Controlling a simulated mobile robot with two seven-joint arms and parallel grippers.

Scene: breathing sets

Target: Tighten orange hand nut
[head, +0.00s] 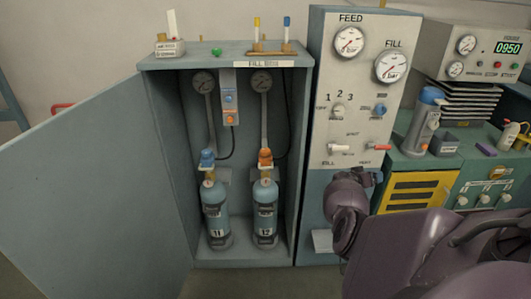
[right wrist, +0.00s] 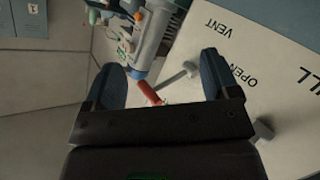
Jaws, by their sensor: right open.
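The orange hand nut (head: 265,157) sits on top of the right cylinder, number 12 (head: 265,212), inside the open cabinet. A blue hand nut (head: 207,158) sits on the left cylinder, number 11 (head: 216,214). My right gripper (head: 374,178) is in front of the fill panel, to the right of the cabinet and apart from both nuts. In the right wrist view its two blue fingers (right wrist: 162,62) are spread apart. A red-handled lever (right wrist: 150,92) shows between them, and I cannot tell its distance. The orange nut is not visible in that view. My left gripper is out of view.
The cabinet door (head: 95,185) stands open at the left. The fill panel (head: 357,95) has gauges, knobs and levers that stick out near my right gripper. Green benches (head: 440,165) with equipment stand at the right. The space in front of the cylinders looks clear.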

